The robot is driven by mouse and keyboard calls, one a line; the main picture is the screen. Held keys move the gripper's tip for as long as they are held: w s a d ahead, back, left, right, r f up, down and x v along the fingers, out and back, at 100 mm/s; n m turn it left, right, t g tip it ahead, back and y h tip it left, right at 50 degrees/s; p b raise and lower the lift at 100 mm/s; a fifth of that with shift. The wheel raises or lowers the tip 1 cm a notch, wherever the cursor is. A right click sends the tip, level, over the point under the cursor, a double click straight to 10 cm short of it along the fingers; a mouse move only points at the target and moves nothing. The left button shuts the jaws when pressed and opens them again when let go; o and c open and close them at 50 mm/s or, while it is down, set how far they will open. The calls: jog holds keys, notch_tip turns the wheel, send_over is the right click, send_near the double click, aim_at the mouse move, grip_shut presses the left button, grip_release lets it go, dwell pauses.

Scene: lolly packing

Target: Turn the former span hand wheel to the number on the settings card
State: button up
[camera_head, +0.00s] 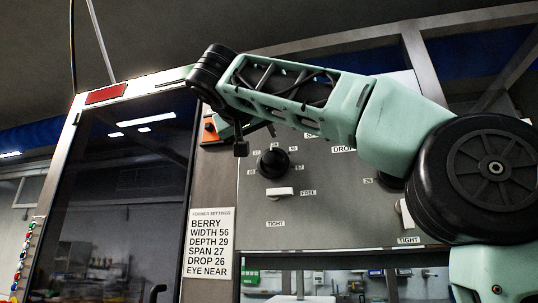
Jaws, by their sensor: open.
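The settings card (209,243) hangs on the post left of the grey panel. It reads BERRY, WIDTH 56, DEPTH 29, SPAN 27, DROP 26, EYE NEAR.
A second wheel (390,183), by a DROP label (343,149), is mostly hidden behind my arm. Its white lever (405,213) stands near TIGHT. A dark glass door (120,200) is at left. An orange-and-black switch (210,128) is close to my gripper.

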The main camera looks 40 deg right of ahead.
aim_at(269, 157)
jog(key=p+x, duration=0.4)
jog(key=x, duration=0.7)
jog(key=shift+w+d+r, duration=0.1)
jog(key=shift+r, duration=0.05)
jog(key=shift+w+d, duration=0.45)
jog(key=shift+d, duration=0.05)
jog(key=c, duration=1)
